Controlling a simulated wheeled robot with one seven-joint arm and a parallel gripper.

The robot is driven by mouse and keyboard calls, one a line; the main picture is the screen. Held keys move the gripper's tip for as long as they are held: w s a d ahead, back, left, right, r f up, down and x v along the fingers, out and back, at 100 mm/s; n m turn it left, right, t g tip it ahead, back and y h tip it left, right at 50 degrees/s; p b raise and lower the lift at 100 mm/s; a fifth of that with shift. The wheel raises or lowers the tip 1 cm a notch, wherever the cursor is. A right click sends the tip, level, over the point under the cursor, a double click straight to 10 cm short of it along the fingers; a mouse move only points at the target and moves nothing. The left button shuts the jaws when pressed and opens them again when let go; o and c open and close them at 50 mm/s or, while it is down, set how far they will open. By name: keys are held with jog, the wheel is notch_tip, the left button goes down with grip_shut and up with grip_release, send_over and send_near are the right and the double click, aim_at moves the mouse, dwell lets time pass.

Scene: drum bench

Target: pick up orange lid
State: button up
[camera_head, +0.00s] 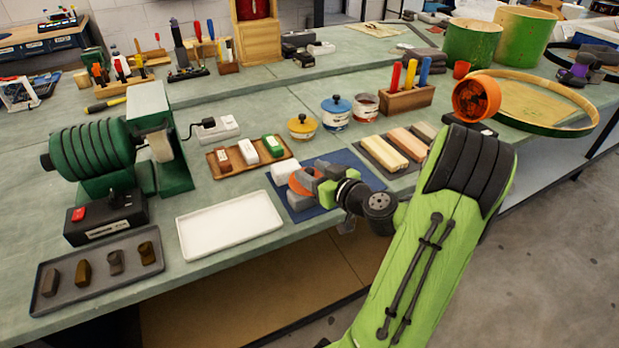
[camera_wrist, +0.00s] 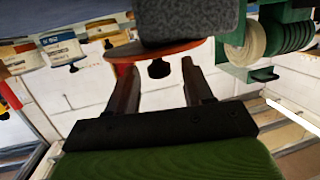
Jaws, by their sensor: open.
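The orange lid (camera_head: 301,183) is over the blue mat at the front of the bench, partly covered by my gripper (camera_head: 314,184) in the head view. The wrist view appears upside down. There the lid (camera_wrist: 178,47) shows as a thin orange disc with a black knob (camera_wrist: 158,69), against a dark grey block (camera_wrist: 185,20). The lid seems to rest on this block, knob side up. My gripper (camera_wrist: 160,68) is open, its two fingers on either side of the knob. I cannot tell whether they touch the lid.
A white tray (camera_head: 230,222) lies to the left, and a wooden tray (camera_head: 223,167) of small blocks behind. Lidded pots, one blue-lidded (camera_head: 336,105), stand beyond. A board with wooden bars (camera_head: 380,156) is close on the right. A green machine (camera_head: 95,148) stands at far left.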

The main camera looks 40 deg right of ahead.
jog(key=shift+x, duration=0.95)
jog(key=shift+s, duration=0.15)
grip_shut()
